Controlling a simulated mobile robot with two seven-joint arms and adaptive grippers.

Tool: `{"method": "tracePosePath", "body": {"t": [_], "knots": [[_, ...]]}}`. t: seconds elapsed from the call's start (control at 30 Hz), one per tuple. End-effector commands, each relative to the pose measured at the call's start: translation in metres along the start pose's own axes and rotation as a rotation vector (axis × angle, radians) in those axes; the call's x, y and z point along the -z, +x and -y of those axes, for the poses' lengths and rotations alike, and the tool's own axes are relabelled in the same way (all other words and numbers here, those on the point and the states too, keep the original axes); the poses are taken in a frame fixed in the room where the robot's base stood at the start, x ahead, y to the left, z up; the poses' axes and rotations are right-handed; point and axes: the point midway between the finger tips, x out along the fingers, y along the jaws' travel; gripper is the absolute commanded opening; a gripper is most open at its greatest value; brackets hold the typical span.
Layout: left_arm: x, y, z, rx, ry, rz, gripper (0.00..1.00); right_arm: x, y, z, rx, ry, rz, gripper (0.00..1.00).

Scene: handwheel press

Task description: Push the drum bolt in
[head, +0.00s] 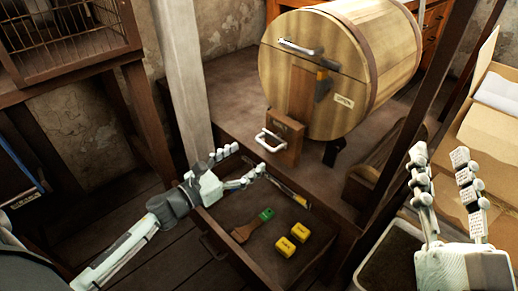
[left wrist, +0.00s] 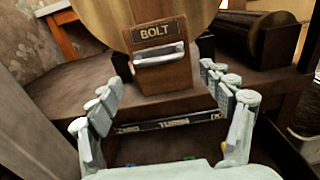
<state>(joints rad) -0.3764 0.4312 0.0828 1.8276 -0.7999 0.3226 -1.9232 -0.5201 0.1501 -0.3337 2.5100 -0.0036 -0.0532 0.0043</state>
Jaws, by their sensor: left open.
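The wooden drum (head: 335,70) lies on its side on a brown bench in the head view, its round end facing left. The drum bolt (head: 286,150) is a wooden block with a white bar handle, sticking out below the drum's end. In the left wrist view the bolt (left wrist: 165,75) carries a plate reading BOLT, with the handle across its front. My left gripper (head: 249,160) is open and empty, just short of the handle; the wrist view shows its fingers spread to either side of the bolt. My right gripper (head: 440,155) is open and empty at the right.
A wooden post (head: 430,90) stands right of the drum. A cardboard box (head: 485,130) is at the right, a wire cage (head: 65,35) at upper left.

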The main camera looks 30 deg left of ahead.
Motion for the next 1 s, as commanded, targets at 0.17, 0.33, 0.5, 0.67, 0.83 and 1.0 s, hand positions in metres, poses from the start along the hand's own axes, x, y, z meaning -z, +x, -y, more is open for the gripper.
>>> {"method": "tracePosePath", "body": {"t": [0.17,0.33,0.5,0.67,0.83,1.0], "knots": [[0.001,-0.028,0.001,0.000,-0.001,-0.001,0.79,0.000,0.000,0.000,0.000,0.000,0.000,0.40],[-0.001,-0.038,0.001,0.002,0.000,0.001,0.79,0.000,0.000,0.000,0.000,0.000,0.000,0.40],[-0.001,-0.038,0.001,0.002,0.001,0.001,0.79,0.000,0.000,0.000,0.000,0.000,0.000,0.40],[-0.001,-0.038,0.001,0.001,0.001,0.001,0.79,0.000,0.000,0.000,0.000,0.000,0.000,0.40],[-0.001,-0.038,0.001,0.001,0.001,0.001,0.79,0.000,0.000,0.000,0.000,0.000,0.000,0.40],[0.000,-0.038,0.001,0.001,0.001,0.000,0.79,0.000,0.000,0.000,0.000,0.000,0.001,0.40]]}}
